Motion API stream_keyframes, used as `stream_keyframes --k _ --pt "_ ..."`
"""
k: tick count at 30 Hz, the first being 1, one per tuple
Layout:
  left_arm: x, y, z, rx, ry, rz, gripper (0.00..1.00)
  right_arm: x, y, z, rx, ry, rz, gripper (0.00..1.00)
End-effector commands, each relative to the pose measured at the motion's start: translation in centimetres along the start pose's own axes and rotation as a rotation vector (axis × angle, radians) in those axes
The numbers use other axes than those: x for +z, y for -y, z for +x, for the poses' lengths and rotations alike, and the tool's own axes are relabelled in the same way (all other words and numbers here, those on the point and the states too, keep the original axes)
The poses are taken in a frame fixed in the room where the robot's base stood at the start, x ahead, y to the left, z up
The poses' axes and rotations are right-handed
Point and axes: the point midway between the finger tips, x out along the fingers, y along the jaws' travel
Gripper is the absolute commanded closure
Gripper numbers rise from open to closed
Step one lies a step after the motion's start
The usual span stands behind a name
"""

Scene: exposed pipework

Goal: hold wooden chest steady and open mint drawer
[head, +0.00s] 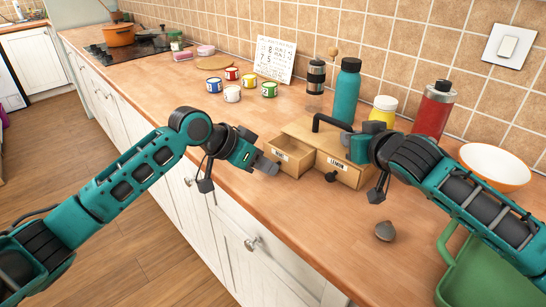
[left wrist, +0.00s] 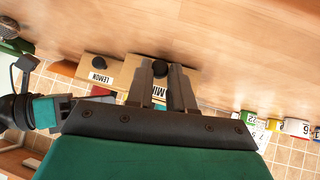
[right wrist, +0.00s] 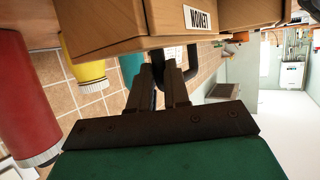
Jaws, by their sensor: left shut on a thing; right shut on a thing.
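The wooden chest (head: 308,132) stands on the counter with a black handle (head: 332,122) on top. Its mint drawer (head: 297,158) is pulled out, with its inside showing; the lemon drawer (head: 345,171) beside it is shut. My left gripper (head: 270,166) is shut on the mint drawer's dark knob, which shows at the fingertips in the left wrist view (left wrist: 160,69). My right gripper (right wrist: 165,72) is shut on the chest's handle; in the head view its fingers are largely hidden by its own wrist.
A white bowl (head: 494,166), a green tub (head: 480,275) and a small grey object (head: 385,231) are to the right. Several small tins stand back left. The counter before the chest is clear.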

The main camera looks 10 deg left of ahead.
Motion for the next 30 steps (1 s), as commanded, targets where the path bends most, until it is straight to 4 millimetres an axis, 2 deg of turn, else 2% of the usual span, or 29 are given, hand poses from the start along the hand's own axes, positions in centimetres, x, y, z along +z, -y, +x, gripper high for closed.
stream_keyframes --k 8,9,17,25,30 --pt "0.1 -0.1 -0.1 0.001 0.001 0.001 1.00 0.0 0.0 0.0 0.001 0.001 0.000 1.00" --pt "0.1 -0.1 -0.1 0.001 0.001 0.001 0.77 0.0 0.0 0.0 0.001 0.001 0.000 1.00" --pt "0.1 -0.1 -0.1 0.001 0.001 0.001 0.53 0.0 0.0 0.0 0.001 0.001 0.000 1.00" --pt "0.1 0.0 -0.3 0.000 0.000 0.001 0.53 0.0 0.0 0.0 0.001 0.001 0.000 1.00" --pt "0.1 0.1 -2.2 -0.002 0.000 0.003 0.53 0.0 -0.1 0.0 0.001 0.001 0.000 1.00"
